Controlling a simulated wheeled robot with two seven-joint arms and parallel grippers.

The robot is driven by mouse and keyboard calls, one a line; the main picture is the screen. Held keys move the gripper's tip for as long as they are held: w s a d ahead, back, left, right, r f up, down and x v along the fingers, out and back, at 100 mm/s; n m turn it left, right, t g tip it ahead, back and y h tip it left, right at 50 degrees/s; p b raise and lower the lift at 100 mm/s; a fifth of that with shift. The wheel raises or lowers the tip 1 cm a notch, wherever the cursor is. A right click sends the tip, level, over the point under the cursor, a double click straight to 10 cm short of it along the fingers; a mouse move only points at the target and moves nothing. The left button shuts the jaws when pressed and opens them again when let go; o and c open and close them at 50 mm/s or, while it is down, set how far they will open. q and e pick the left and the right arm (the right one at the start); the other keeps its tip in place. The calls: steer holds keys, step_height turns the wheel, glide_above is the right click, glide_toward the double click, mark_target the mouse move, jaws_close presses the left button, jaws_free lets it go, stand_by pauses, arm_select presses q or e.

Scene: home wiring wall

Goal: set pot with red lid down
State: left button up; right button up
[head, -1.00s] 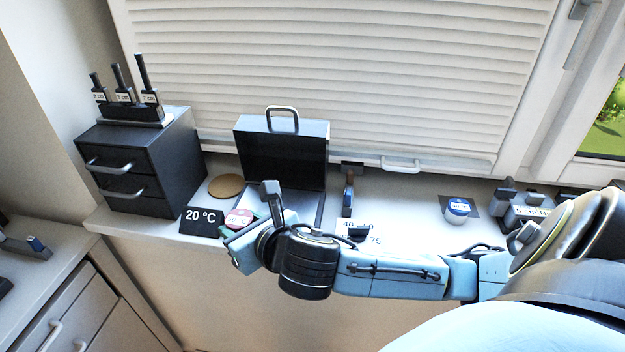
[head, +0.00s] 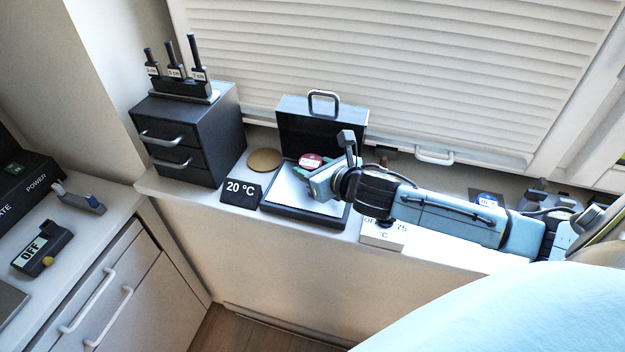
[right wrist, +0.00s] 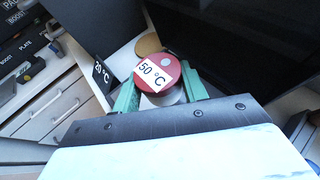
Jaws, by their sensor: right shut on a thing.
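The pot with the red lid (head: 311,160) is in the head view, over the back part of the pale plate (head: 297,197) of an open black case. In the right wrist view its lid (right wrist: 157,74) carries a "50 °C" label, and the silvery body shows a little below it. My right gripper (right wrist: 161,88) is shut on the pot, a green finger at each side. I cannot tell whether the pot touches the plate; its underside is hidden. My left gripper is not in view.
The case's raised black lid (head: 322,128) stands behind the pot. A "20 °C" sign (head: 241,192) and a cork disc (head: 265,160) are to the left, near a black drawer box (head: 190,135). A white dial box (head: 383,234) is right of the case, below my arm.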

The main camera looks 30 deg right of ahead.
steer(key=shift+f, duration=1.75)
steer(key=shift+f+b, duration=0.1)
steer(key=shift+b, duration=0.2)
steer(key=o, duration=1)
steer(key=shift+s, duration=0.1)
steer(key=v, duration=1.2)
